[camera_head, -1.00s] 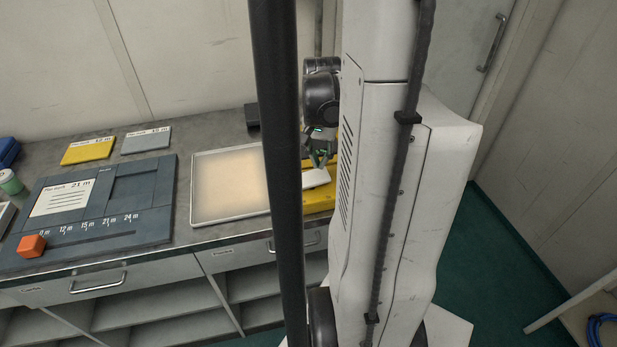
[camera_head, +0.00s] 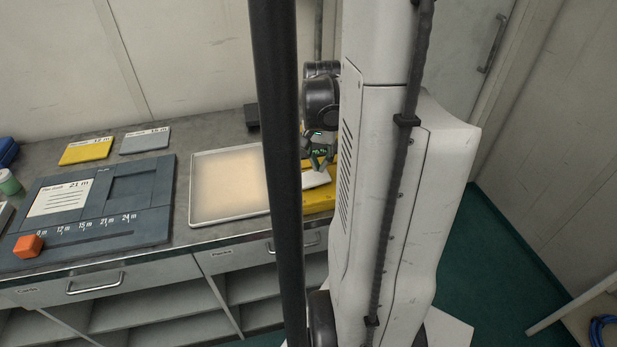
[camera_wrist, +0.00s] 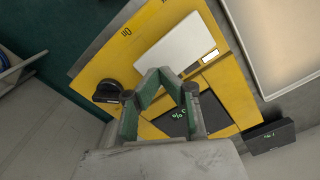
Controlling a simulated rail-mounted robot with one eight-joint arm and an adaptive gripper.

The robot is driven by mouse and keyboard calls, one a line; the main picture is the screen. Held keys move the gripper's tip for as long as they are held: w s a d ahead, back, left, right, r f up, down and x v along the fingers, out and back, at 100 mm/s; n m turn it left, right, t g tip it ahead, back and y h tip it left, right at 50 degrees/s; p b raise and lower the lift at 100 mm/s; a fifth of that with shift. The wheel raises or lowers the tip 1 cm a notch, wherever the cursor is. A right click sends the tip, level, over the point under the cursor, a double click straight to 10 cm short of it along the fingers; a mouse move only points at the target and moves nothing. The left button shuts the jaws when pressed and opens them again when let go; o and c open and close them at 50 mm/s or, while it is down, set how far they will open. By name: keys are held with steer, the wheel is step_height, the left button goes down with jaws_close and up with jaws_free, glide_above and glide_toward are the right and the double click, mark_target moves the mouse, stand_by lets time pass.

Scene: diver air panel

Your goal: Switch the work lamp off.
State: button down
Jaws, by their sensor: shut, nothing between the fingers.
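A yellow panel (camera_wrist: 115,50) lies on the bench below my gripper; part of it shows in the head view (camera_head: 318,200). It carries a pale flat plate (camera_wrist: 182,43), a black knob (camera_wrist: 108,91) and a dark display (camera_wrist: 180,118) with green characters. My gripper (camera_wrist: 162,74) is shut and empty, its tips over the panel near the pale plate's edge. I cannot tell whether they touch it. In the head view my gripper (camera_head: 320,162) is partly hidden. A pale framed board (camera_head: 228,190) beside the panel glows warm. I cannot make out which part is the work lamp or its switch.
A small dark box (camera_wrist: 270,137) stands by the panel. A dark depth board (camera_head: 140,195) with an orange block (camera_head: 29,246) lies to the left. Yellow (camera_head: 87,150) and grey (camera_head: 145,139) cards lie behind it. A wall stands behind the bench.

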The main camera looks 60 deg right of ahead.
mark_target(319, 175)
steer(key=shift+f+b, duration=1.05)
steer(key=shift+f, duration=0.2)
stand_by(0.7)
steer(key=shift+r, duration=0.15)
steer(key=shift+r+p, duration=2.4)
steer(key=shift+r, duration=1)
